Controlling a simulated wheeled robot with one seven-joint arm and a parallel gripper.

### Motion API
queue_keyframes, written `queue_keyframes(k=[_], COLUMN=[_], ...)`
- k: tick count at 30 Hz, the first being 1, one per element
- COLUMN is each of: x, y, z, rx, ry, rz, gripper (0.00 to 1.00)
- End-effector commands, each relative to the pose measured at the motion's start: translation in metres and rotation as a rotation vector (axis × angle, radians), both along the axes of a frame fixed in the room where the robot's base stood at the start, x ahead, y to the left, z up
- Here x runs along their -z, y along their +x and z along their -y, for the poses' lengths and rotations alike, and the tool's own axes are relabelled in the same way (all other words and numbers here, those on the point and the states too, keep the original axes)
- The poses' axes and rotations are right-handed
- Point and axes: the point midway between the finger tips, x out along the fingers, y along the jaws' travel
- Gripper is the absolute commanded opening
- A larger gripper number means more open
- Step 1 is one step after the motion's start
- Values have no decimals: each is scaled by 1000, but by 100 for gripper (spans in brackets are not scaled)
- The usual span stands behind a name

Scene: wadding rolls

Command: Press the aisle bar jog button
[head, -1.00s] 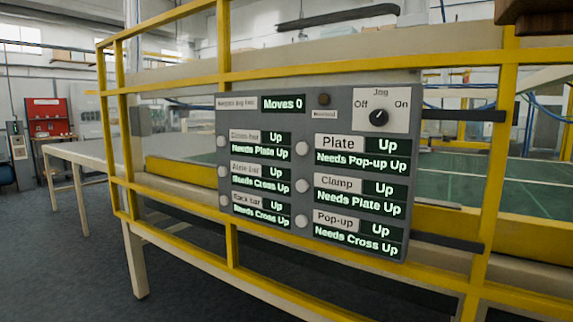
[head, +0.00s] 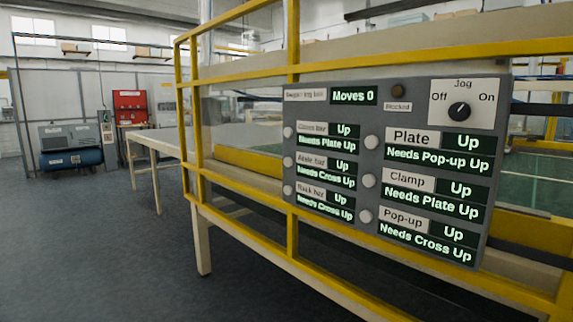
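The grey control panel (head: 335,109) is mounted on the yellow guard rail, right of centre in the head view. The aisle bar jog button (head: 288,162) is a pale round knob at the panel's left edge, beside the Aisle bar label (head: 310,163). Its displays read "Up" and "Needs Cross Up". Similar buttons stand above it, below it and in a second column. The Jog knob (head: 459,111) is at the top right, between Off and On. The counter (head: 353,96) reads "Moves 0". A dark round lamp (head: 397,91) sits above a small label. My gripper is not in view.
The yellow guard rail (head: 291,40) runs across in front of a long machine table. A pale table (head: 160,142) extends at the back left. A blue compressor (head: 72,158) and a red cabinet (head: 130,104) stand further back. The floor at left is clear.

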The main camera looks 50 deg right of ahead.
Motion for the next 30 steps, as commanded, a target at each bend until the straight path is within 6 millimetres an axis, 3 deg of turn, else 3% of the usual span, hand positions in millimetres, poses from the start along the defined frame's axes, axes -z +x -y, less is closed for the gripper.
queue_keyframes(k=[2,22,30], x=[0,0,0], y=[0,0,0], z=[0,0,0], rx=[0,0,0], ry=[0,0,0], rz=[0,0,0], gripper=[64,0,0])
